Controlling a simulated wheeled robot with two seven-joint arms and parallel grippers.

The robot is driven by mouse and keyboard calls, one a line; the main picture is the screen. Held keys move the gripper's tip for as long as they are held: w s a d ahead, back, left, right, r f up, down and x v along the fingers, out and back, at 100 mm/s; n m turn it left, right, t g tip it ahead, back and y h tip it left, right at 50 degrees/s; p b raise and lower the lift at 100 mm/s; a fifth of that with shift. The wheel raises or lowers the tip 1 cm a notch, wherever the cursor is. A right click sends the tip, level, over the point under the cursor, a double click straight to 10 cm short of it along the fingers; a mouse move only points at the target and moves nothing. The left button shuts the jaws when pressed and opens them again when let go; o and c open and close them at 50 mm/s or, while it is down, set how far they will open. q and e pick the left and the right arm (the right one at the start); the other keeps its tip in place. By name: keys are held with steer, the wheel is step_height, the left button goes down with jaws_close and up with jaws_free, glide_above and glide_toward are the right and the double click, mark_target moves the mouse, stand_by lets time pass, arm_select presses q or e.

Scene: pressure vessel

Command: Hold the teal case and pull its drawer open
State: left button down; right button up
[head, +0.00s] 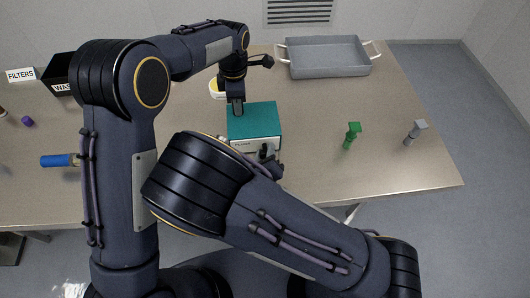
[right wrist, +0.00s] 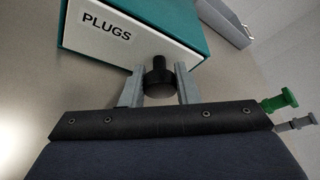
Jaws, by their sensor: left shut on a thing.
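The teal case (head: 254,120) stands on the table with its white drawer front (right wrist: 120,39) facing me. The front bears a PLUGS label and a black knob (right wrist: 158,80). The drawer front looks flush with the case, with no gap visible. My left gripper (head: 237,108) points down at the case's back left edge and is shut on the case. My right gripper (right wrist: 159,88) is at the drawer front, with one finger on each side of the knob. Its fingers are apart, with slim gaps beside the knob. In the head view my right arm partly hides this gripper and the front.
A grey tray (head: 322,58) stands at the back. A blue-handled tool (head: 57,160), a purple piece (head: 27,121) and a black bin (head: 57,74) are at left. The table right of the case is mostly clear.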

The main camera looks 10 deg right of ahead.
jaws_close()
steer(key=s, duration=0.9)
steer(key=shift+s, duration=0.2)
steer(key=o, duration=0.8)
jaws_free()
step_height(320, 180, up, 10)
